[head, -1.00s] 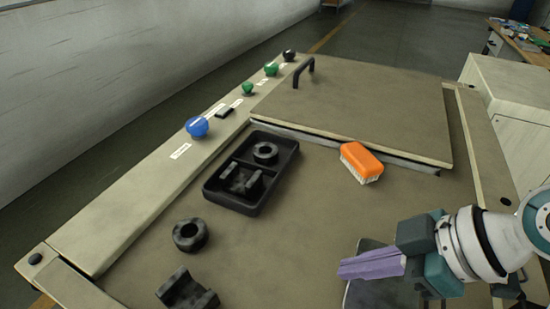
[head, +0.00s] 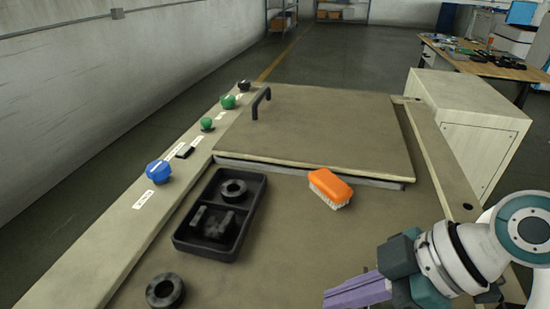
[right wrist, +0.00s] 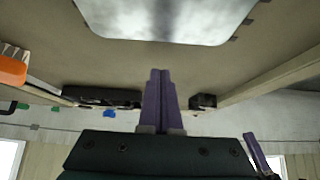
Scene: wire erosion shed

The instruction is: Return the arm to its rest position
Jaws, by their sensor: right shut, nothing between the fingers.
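My right gripper (head: 348,293) is low at the right in the head view. Its purple fingers are shut together and hold nothing. In the right wrist view the closed fingers (right wrist: 160,95) stand in the middle, apart from any object. The fingers are in front of the bench top, to the right of the black tray and nearer than the orange brush. My right arm comes in from the right edge.
A black two-part tray (head: 183,242) holds a ring (head: 233,188) and a notched block (head: 217,226). Another ring (head: 165,290) lies nearer. An orange brush (head: 330,188) lies by the raised panel (head: 330,130). A pale plate (right wrist: 165,18) shows in the wrist view.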

